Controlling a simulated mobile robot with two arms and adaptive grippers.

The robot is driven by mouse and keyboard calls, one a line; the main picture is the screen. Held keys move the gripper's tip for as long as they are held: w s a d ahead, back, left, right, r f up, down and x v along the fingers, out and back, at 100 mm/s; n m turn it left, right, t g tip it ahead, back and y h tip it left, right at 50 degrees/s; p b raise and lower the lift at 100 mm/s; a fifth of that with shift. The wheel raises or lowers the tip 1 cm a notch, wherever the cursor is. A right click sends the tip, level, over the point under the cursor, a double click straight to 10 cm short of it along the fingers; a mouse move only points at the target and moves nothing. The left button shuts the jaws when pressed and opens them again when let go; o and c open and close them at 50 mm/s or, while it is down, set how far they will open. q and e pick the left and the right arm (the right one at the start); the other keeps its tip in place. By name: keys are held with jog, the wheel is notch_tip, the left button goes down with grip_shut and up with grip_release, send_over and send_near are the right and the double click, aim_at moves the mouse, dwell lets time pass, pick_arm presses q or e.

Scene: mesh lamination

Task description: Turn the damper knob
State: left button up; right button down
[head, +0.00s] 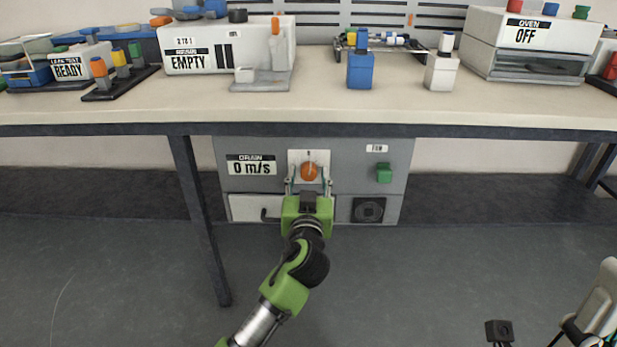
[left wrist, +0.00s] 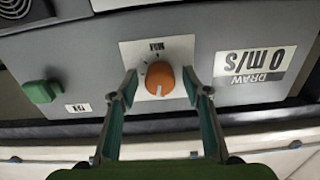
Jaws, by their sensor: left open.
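The orange damper knob (head: 309,171) sits on a pale square plate on the grey cabinet front under the bench. In the left wrist view, which is upside down, the knob (left wrist: 160,78) lies between the fingers, with a pale mark on it. My left gripper (head: 309,183) is open in front of the plate. Its two fingertips (left wrist: 160,84) stand on either side of the knob, with gaps visible on both sides. Whether the fingertips are level with the knob in depth is hard to tell. My right gripper is not identifiable in these views.
A display reading 0 m/s (head: 251,165) is left of the knob; a green switch (head: 384,173) is right of it. A round dark vent (head: 368,210) lies below. The bench top (head: 330,105) overhangs above, with a bench leg (head: 202,220) to the left.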

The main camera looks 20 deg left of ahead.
pick_arm(q)
jog(key=c, duration=1.1)
